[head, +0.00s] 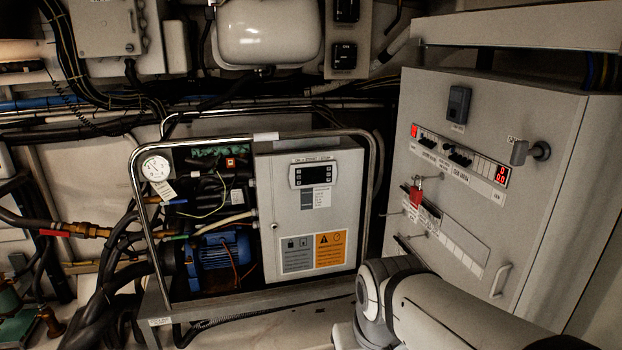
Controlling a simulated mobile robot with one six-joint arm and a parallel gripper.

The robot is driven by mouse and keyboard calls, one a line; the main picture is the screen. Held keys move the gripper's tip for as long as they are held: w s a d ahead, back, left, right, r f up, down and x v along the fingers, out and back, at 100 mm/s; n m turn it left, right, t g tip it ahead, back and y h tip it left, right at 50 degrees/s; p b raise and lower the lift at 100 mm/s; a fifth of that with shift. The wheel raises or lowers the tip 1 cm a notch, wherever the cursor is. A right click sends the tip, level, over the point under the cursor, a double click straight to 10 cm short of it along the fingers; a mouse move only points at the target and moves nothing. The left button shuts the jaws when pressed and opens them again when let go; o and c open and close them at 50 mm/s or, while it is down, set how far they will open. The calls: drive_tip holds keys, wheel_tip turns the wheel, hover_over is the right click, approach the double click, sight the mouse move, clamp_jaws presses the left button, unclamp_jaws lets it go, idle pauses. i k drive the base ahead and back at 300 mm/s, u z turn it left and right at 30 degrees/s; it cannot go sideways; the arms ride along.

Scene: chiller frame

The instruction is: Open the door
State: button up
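A light grey panel door (268,200) forms the right half of the chiller frame (373,190). It looks closed. It carries a dark display (312,175), a white label, and a grey and orange warning sign (331,250). A small round lock (273,226) sits near its left edge. A tall grey cabinet (430,90) on the right also has a closed front, with a pale bar handle (500,281) low on the right and a rotary lever (527,151) higher up. My white arm enters at the bottom right, below the cabinet front. My gripper is not visible.
Left of the panel, the open frame shows a blue motor (222,258), a round gauge (156,168) and wiring. A red padlock (417,192) hangs on the cabinet. Dark hoses (112,265) crowd the left. Pale floor shows in front of the frame.

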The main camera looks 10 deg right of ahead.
sight(486, 244)
drive_tip(key=k, duration=1)
drive_tip(key=z, duration=0.45)
drive_tip(key=i, duration=1)
drive_tip(key=z, duration=0.05)
